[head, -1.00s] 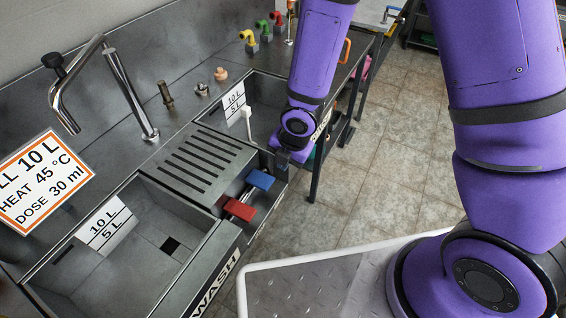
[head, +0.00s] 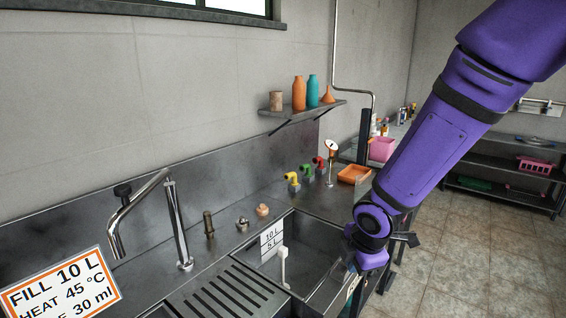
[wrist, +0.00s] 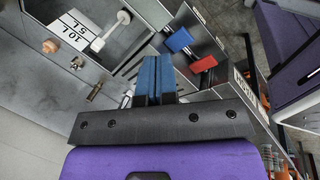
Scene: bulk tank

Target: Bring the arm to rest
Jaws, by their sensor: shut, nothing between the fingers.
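My purple arm reaches down from the upper right in the head view. My gripper shows in the wrist view (wrist: 153,75) with its two blue-padded fingers together and nothing between them. In the head view the wrist hangs beside the right-hand basin (head: 312,255), near its right rim, and the fingertips cannot be made out there. In the wrist view the fingers point toward the bench front, where a blue handle (wrist: 179,40) and a red handle (wrist: 203,64) sit. They appear apart from the fingers.
A chrome faucet (head: 177,225) and a fill sign (head: 62,292) stand at the left. Yellow, green and red taps (head: 306,172) and an orange tray (head: 354,174) are along the back. A shelf (head: 300,109) holds bottles. The floor (head: 470,240) at the right is open.

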